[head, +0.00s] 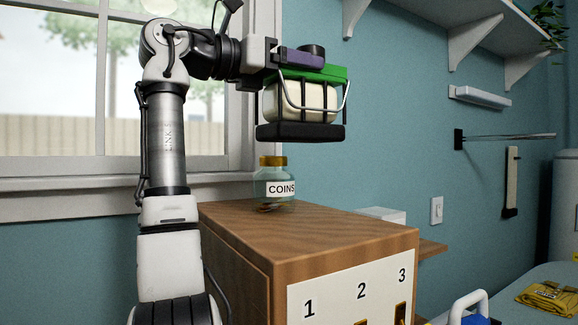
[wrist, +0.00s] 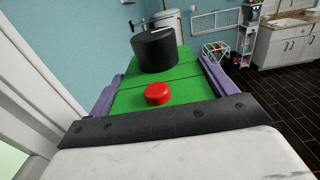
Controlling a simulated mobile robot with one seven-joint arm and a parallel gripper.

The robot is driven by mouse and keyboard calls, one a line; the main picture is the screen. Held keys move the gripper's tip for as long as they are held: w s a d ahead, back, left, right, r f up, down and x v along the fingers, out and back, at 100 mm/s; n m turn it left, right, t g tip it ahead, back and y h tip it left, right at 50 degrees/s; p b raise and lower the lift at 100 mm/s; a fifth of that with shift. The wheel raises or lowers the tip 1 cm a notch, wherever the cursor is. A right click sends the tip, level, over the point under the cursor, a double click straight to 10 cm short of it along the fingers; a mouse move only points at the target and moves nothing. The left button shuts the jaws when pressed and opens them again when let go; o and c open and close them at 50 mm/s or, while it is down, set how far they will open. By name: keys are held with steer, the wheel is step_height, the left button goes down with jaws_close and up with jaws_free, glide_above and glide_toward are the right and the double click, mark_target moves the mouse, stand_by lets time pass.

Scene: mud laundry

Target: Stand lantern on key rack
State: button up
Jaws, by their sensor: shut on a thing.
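The lantern (head: 303,104) has a cream body, a green top, a black base and a wire handle. It hangs upright in the air above the wooden key rack (head: 330,233), clear of it. The rack is a box with a flat top and a white front panel numbered 1, 2, 3. My gripper (head: 312,62) is shut on the lantern's green top. In the wrist view the purple fingers of my gripper (wrist: 155,92) flank the lantern's green top (wrist: 125,99), which bears a red button and a black knob. The far finger is hidden in the head view.
A glass coin jar (head: 273,187) with a gold lid stands on the rack's back left, below the lantern. The rack top to its right is clear. A window is at left, and wall shelves are at upper right. A yellow packet (head: 548,298) lies at lower right.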

step_height(320, 180, down, 13)
steer(key=shift+f+b, duration=0.2)
steer(key=shift+b, duration=0.55)
steer(key=shift+f, duration=0.1)
steer(key=shift+f, duration=0.15)
steer(key=o, duration=1.9)
steer(key=shift+r, duration=0.25)
steer(key=b+v, duration=0.3)
steer(key=v, duration=0.9)
